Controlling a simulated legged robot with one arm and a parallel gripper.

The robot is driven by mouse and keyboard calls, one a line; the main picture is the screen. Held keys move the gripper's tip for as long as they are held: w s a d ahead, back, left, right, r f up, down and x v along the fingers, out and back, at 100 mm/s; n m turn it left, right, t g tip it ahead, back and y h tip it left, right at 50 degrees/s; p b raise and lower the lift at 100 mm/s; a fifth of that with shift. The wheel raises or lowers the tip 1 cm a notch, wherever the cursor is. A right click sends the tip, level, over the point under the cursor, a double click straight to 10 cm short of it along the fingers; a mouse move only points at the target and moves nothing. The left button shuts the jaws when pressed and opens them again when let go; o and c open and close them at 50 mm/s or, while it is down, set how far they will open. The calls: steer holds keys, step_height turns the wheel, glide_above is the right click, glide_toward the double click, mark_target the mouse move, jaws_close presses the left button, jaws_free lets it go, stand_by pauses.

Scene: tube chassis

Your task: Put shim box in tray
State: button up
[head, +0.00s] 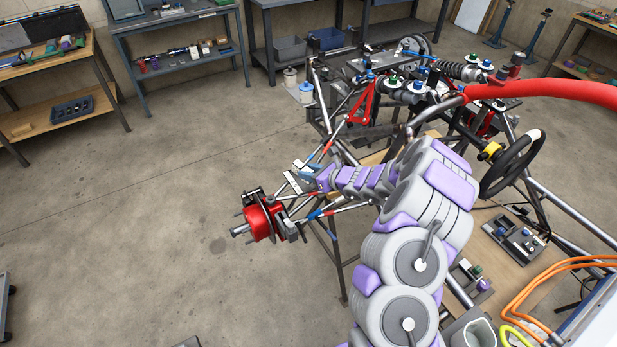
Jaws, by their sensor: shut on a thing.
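My arm reaches from the bottom of the head view toward the front suspension. My gripper (301,172) is at its far end, small in the view, beside the suspension links. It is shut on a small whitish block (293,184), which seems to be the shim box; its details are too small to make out. A dark grey tray (517,250) with small parts in it lies on the wooden surface to the right of my arm. A second grey holder (458,277) with small parts is partly hidden behind my arm. I cannot tell which is the task's tray.
The tube chassis (571,207) stands around and behind my arm, with a steering wheel (512,162) and red hub (259,223). Orange cables (535,285) lie at right.

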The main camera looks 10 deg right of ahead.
steer(key=shift+w+f, duration=0.2)
steer(key=shift+w, duration=0.5)
step_height(320, 180, down, 3)
steer(key=shift+f+b, duration=0.15)
steer(key=shift+b, duration=0.35)
steer(key=o, duration=1)
steer(key=shift+o, duration=0.2)
